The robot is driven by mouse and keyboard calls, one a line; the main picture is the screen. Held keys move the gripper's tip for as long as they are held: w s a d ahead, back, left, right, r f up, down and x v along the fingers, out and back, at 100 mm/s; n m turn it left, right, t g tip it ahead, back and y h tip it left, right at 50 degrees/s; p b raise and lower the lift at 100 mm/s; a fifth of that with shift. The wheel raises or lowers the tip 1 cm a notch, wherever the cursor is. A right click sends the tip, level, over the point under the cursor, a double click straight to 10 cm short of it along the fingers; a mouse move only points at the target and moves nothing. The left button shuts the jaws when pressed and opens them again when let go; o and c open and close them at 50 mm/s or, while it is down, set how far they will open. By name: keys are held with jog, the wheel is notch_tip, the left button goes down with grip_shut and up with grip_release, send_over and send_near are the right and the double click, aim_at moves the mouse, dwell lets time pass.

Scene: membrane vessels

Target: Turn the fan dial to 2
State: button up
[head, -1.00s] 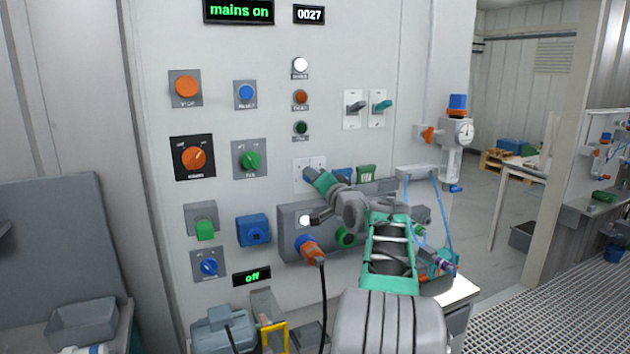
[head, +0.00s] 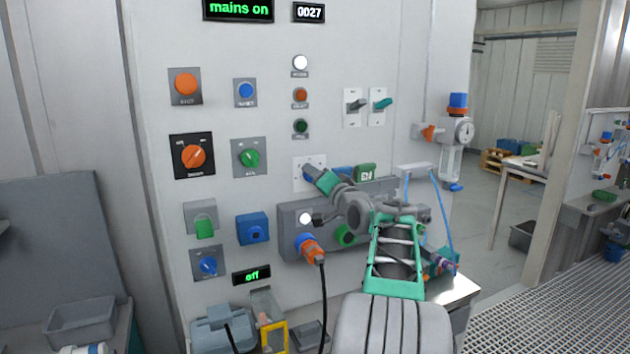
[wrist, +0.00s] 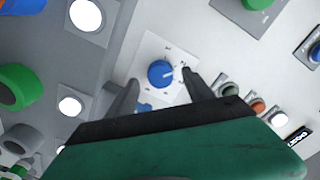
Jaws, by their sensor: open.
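A blue dial (wrist: 160,73) with a pale pointer mark sits on a white square plate (wrist: 148,52) in the wrist view. The pointer faces right in that view; the small scale marks are too blurred to read. My gripper (wrist: 160,78) is open, with one finger on each side of the dial; I cannot tell whether either finger touches it. In the head view, my gripper (head: 309,171) is at the white plate (head: 299,183) and largely hides the dial. A green knob (head: 250,157) on a grey plate is to its left; its label is unreadable.
Indicator lamps (head: 300,97) and two toggle switches (head: 355,106) are above my gripper. A grey socket box (head: 290,234) with an orange plug (head: 312,249) and cable is below.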

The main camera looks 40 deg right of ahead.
jog(key=b+v, duration=0.1)
jog(key=v, duration=0.5)
jog(key=shift+s, duration=0.15)
jog(key=w+a+f+n+g+y, duration=0.1)
jog(key=a+f+n+g, duration=0.1)
jog(key=a+f, duration=0.45)
jog(key=a+f+n+g+y, duration=0.2)
jog(key=a+f, duration=0.1)
jog(key=a, duration=0.6)
jog(key=w+a+f+n+g+y, duration=0.1)
jog(key=a+f+n+g, duration=0.1)
jog(key=a+f, duration=0.45)
jog(key=s+a+f+n+g, duration=0.3)
jog(key=s+a+f+g, duration=0.1)
jog(key=s+a+f, duration=0.3)
jog(key=s+a+f+n+g+y+p, duration=0.1)
jog(key=s+a+f+n+g, duration=0.3)
jog(key=s+a+f, duration=0.3)
jog(key=s+a, duration=0.4)
jog(key=s, duration=0.3)
